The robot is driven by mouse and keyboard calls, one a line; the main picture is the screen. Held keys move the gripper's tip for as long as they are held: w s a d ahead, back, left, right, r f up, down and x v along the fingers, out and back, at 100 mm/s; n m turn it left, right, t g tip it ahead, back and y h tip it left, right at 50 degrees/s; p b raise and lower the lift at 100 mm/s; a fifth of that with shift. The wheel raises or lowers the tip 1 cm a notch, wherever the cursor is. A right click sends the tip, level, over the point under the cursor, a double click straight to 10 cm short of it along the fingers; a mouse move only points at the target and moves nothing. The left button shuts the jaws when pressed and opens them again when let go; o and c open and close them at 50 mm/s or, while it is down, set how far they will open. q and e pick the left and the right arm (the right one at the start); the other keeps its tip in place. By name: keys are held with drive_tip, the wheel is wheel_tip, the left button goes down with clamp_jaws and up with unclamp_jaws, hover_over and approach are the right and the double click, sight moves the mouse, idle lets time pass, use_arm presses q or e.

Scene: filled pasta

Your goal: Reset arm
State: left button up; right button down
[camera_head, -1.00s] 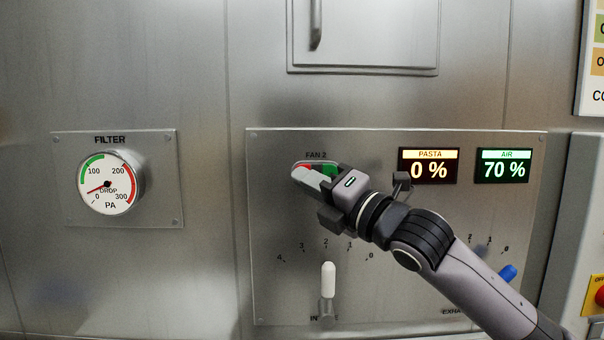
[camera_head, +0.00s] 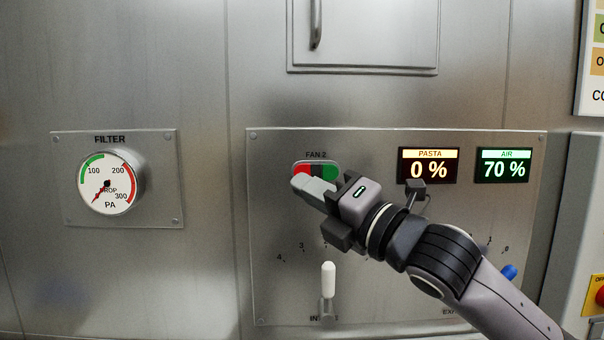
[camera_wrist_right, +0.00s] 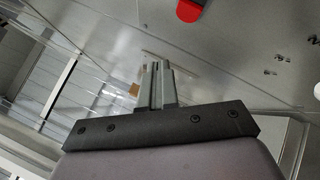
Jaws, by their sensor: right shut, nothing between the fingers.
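My right gripper (camera_head: 304,187) is shut and empty. In the head view its fingertips lie just below the red and green FAN 2 button (camera_head: 316,169) on the metal control panel (camera_head: 272,216). In the right wrist view the closed fingers (camera_wrist_right: 156,86) point toward the panel, and a red button part (camera_wrist_right: 190,9) shows at the top edge. There seems to be a gap between the fingertips and the panel. My left gripper is not in view.
A white-handled lever (camera_head: 328,280) stands below the gripper, and a blue-tipped lever (camera_head: 508,272) is beyond my forearm. The PASTA display (camera_head: 429,166) reads 0 % and the AIR display (camera_head: 502,166) 70 %. A FILTER gauge (camera_head: 106,183) is at left.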

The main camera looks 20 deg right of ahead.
idle(0.7)
wheel_tip(320, 180, down, 33)
drive_tip(key=s+m+g+h, duration=0.3)
drive_tip(key=m+h, duration=0.1)
drive_tip(key=m, duration=1.2)
drive_tip(key=s+d+f+m+g+h, duration=0.1)
drive_tip(key=s+d+f+m+g, duration=0.1)
drive_tip(key=s+f+m, duration=0.3)
drive_tip(key=s+d+f+m+g+h, duration=0.2)
drive_tip(key=s+f+m, duration=0.4)
drive_tip(key=s+f, duration=0.8)
wheel_tip(320, 180, down, 4)
drive_tip(key=shift+s+r+m+g, duration=0.25)
drive_tip(key=shift+m+g, duration=0.05)
drive_tip(key=shift+g, duration=0.1)
drive_tip(key=shift+d, duration=0.15)
